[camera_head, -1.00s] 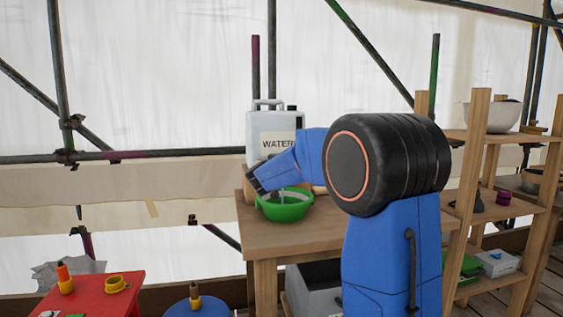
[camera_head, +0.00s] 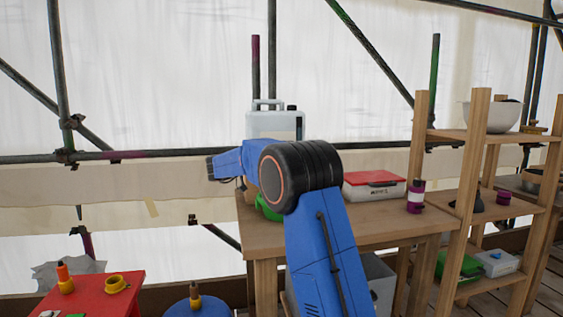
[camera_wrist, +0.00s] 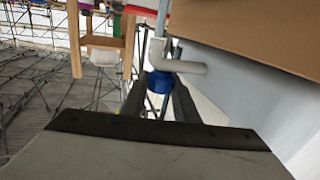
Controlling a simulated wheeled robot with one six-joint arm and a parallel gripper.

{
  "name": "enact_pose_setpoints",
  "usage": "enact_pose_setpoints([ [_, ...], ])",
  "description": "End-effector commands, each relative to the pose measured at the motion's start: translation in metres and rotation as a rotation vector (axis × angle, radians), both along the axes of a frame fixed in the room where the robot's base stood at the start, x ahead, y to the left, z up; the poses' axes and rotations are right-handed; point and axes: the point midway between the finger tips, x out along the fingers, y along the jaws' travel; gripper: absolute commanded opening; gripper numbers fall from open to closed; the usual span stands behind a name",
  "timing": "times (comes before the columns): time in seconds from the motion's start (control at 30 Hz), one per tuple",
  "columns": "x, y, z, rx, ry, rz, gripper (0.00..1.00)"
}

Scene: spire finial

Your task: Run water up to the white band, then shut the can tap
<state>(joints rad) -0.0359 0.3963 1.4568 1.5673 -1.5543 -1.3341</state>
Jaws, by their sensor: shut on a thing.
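The white water can (camera_head: 290,125) stands on the wooden table, its lower part hidden behind my arm. The green bowl (camera_head: 268,209) shows only as a sliver beside my arm. Its inside, any water and the white band are hidden. In the wrist view, a white angled tap pipe (camera_wrist: 182,66) with a blue tap handle (camera_wrist: 160,82) lies ahead. My gripper (camera_wrist: 159,97) is shut on the blue handle, a dark finger on each side. In the head view the fingertips cannot be made out.
A white box with a red lid (camera_head: 374,186) and a purple-banded jar (camera_head: 416,196) stand to the right on the table (camera_head: 350,232). A wooden shelf (camera_head: 480,170) rises at far right. A red stand (camera_head: 105,297) and blue stool (camera_head: 197,306) are at lower left.

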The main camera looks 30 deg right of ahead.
Motion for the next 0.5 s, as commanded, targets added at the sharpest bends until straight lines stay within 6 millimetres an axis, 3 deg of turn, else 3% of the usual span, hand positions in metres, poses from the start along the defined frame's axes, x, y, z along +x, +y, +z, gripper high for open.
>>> enact_pose_setpoints([
  [0.5, -0.0001, -0.0007, 0.0023, -0.002, -0.003, -0.123, 0.05],
])
